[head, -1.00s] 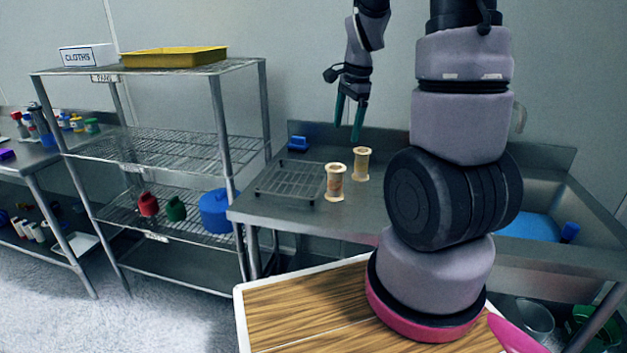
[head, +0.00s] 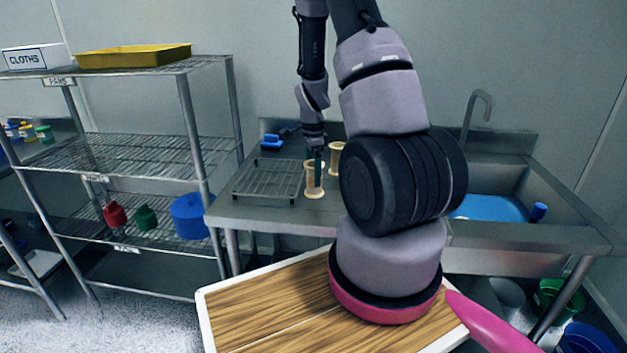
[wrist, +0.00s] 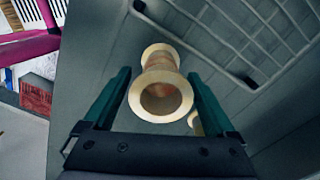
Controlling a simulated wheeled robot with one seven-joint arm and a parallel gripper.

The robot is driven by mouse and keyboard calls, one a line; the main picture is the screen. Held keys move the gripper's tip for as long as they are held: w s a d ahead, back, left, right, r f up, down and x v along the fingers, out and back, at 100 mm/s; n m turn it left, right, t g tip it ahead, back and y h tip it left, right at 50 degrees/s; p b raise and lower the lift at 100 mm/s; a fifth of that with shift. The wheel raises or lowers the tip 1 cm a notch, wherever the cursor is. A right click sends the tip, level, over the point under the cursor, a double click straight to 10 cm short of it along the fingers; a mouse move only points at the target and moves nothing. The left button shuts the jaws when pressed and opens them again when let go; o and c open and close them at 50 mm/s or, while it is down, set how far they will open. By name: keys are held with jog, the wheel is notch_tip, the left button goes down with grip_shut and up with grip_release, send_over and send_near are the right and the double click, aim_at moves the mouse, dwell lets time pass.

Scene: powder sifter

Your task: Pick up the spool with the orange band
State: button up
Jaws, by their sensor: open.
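Two cream spools with flared ends stand on the steel counter. The nearer spool (head: 313,190) has a tan-orange middle; the farther spool (head: 336,157) is partly hidden by my arm. Which one carries the orange band is hard to tell at this size. My gripper (head: 319,160) points down at the nearer spool, its dark green fingers overlapping the spool's top in the head view. In the wrist view my open gripper (wrist: 158,75) has a finger on each side of one spool (wrist: 161,97), with gaps visible. The other spool (wrist: 195,123) peeks out beside the right finger.
A wire rack (head: 268,180) lies on the counter left of the spools, close to the nearer one. A blue object (head: 271,141) sits behind the rack. The sink (head: 490,207) is at the right, and wire shelving (head: 130,155) stands at the left.

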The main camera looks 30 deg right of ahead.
notch_tip(320, 180, down, 4)
jog(key=shift+w+d, duration=0.1)
jog(key=shift+d, duration=0.05)
jog(key=c, duration=1.3)
jog(key=shift+r, duration=0.15)
